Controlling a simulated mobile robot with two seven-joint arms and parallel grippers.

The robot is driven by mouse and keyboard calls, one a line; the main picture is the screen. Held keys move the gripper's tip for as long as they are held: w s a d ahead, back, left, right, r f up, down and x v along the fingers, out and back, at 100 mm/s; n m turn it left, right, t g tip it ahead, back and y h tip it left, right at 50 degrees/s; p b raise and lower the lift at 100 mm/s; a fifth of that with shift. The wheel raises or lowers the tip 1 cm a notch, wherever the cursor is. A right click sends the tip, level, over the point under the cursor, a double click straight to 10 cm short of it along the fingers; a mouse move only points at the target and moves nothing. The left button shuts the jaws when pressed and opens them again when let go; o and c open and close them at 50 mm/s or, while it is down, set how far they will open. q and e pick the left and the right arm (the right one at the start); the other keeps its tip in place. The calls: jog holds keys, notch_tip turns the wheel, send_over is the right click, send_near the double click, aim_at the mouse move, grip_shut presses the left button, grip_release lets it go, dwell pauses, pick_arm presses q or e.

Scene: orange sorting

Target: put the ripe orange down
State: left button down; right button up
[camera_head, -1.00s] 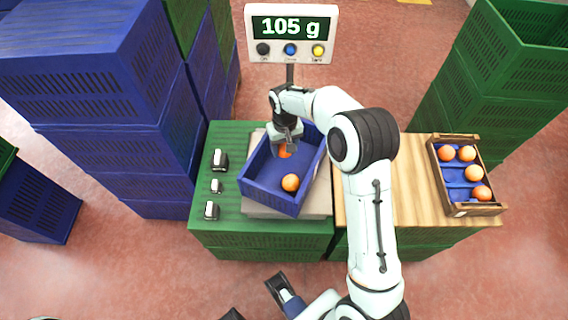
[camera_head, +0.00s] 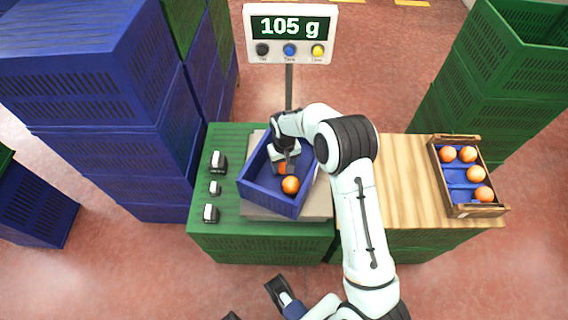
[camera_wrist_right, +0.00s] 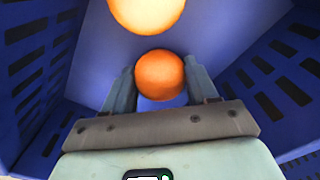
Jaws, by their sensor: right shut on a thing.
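My right gripper (camera_head: 284,166) reaches down into the blue crate (camera_head: 256,191) on the scale. It is shut on an orange (camera_head: 282,169), partly hidden by the fingers in the head view. In the right wrist view the held orange (camera_wrist_right: 160,75) sits between the two fingertips. A second orange (camera_head: 290,185) lies in the crate close to the held one; it also shows at the top edge of the right wrist view (camera_wrist_right: 146,10). Whether the held orange touches the crate floor I cannot tell.
The scale display (camera_head: 290,28) reads 105 g behind the crate. A wooden box (camera_head: 432,160) with several oranges stands at the right. Several small black-and-white objects (camera_head: 217,162) lie on the left. Blue crates (camera_head: 100,110) and green crates (camera_head: 480,95) are stacked on both sides.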

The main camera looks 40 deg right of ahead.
jog(key=o, duration=1.1)
jog(key=shift+f, duration=0.15)
jog(key=shift+r, duration=0.25)
notch_tip(320, 180, up, 12)
jog(key=shift+f+p, duration=0.1)
jog(key=shift+p, duration=0.85)
dwell(0.9)
